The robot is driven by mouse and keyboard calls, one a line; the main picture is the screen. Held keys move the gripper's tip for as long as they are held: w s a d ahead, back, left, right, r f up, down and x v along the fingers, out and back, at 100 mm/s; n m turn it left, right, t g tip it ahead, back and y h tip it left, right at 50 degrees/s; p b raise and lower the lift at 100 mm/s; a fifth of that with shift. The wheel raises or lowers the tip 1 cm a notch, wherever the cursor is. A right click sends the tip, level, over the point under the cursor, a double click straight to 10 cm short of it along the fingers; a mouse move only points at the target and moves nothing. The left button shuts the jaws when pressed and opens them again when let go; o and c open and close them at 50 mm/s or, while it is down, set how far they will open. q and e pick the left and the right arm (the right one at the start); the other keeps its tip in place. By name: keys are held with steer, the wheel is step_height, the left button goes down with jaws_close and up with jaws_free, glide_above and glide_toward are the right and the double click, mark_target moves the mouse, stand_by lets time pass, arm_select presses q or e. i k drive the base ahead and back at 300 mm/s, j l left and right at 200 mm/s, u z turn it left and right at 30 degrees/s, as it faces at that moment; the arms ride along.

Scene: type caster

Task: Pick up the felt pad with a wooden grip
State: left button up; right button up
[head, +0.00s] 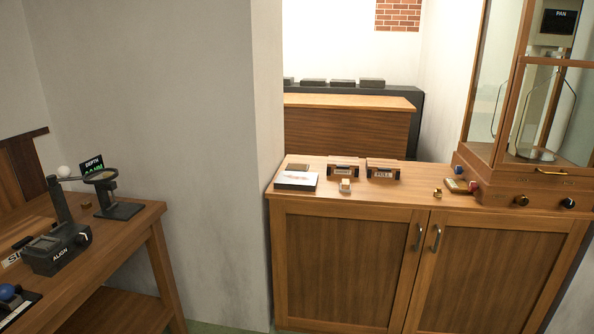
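A small block (345,186) with a tan top and a paler front stands on the cabinet top, in front of two wooden boxes. It may be the felt pad with a wooden grip, but it is too small to be sure. A flat brown piece (297,167) lies at the back left of the same top; I cannot tell its material. Neither of my grippers is in view.
The wooden cabinet (345,212) also holds a white box (296,181), two dark-fronted boxes (343,168) (382,169), a brass piece (437,193) and a glass-cased balance (540,150). A workbench (125,235) with instruments stands left, past a wall corner.

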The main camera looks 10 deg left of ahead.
mark_target(345, 187)
steer(key=i+j, duration=0.2)
steer(key=i, duration=0.35)
steer(key=i+j, duration=0.15)
steer(key=i, duration=0.4)
